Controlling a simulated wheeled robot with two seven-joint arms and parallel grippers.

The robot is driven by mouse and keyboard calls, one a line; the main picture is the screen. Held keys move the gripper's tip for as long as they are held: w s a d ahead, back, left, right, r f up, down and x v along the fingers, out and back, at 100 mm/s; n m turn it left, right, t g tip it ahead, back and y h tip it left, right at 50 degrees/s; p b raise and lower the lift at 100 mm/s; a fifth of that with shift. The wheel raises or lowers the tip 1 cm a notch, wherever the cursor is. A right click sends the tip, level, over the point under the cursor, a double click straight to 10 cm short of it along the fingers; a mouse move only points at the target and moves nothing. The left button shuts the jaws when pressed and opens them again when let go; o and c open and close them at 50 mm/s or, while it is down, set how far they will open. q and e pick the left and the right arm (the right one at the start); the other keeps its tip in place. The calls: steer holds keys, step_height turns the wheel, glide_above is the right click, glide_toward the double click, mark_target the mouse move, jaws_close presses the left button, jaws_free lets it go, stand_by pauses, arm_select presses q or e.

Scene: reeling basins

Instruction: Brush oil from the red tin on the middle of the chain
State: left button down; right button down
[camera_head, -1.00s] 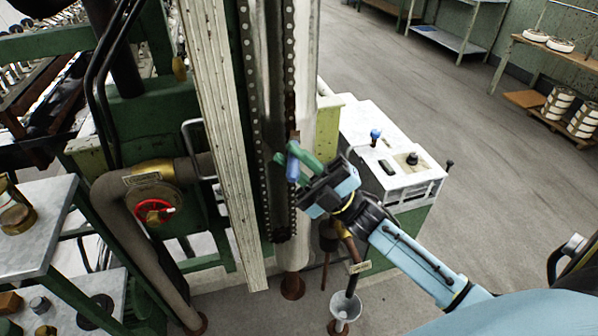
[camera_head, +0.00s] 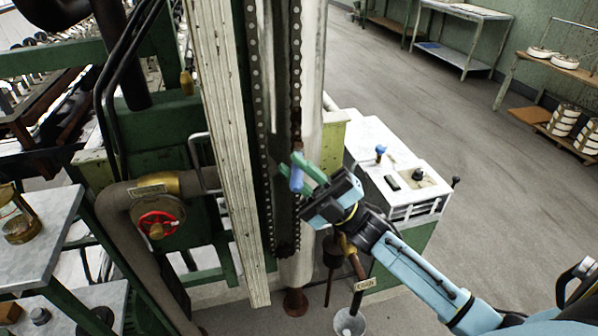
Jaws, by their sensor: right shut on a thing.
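The dark drive chain (camera_head: 262,110) hangs in a long upright loop beside a pale column, with its right strand near my right gripper. My right gripper (camera_head: 307,176) has green fingers and is shut on a small brush with a blue handle (camera_head: 297,179). The brush stands about upright, with its tip pointing up in front of the right strand, in the loop's lower part. I cannot tell whether the bristles touch the chain. I cannot make out a red tin; an amber-brown container (camera_head: 19,224) stands on the left shelf. My left gripper is out of view.
A red valve wheel (camera_head: 158,225) and thick pipe are left of the chain. A white control box (camera_head: 405,175) stands just right of my right gripper.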

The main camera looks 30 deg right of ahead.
steer(key=shift+w+d, duration=0.1)
steer(key=shift+w, duration=0.45)
steer(key=shift+r, duration=0.1)
step_height(320, 180, up, 4)
steer(key=p, duration=0.3)
steer(key=shift+s, duration=0.1)
steer(key=shift+f+b, duration=1.8)
steer(key=shift+f, duration=0.35)
steer(key=shift+r, duration=0.1)
steer(key=shift+s+a+p, duration=0.15)
steer(key=shift+s+p, duration=0.25)
steer(key=shift+s, duration=0.25)
steer(key=shift+s+a+p, duration=0.15)
steer(key=shift+s+p, duration=0.2)
steer(key=shift+s, duration=0.25)
steer(key=shift+s+a+p, duration=0.2)
steer(key=shift+s+p, duration=0.05)
steer(key=shift+s, duration=0.55)
steer(key=shift+s+a+p, duration=0.2)
steer(key=shift+s+p, duration=0.05)
steer(key=shift+s, duration=0.55)
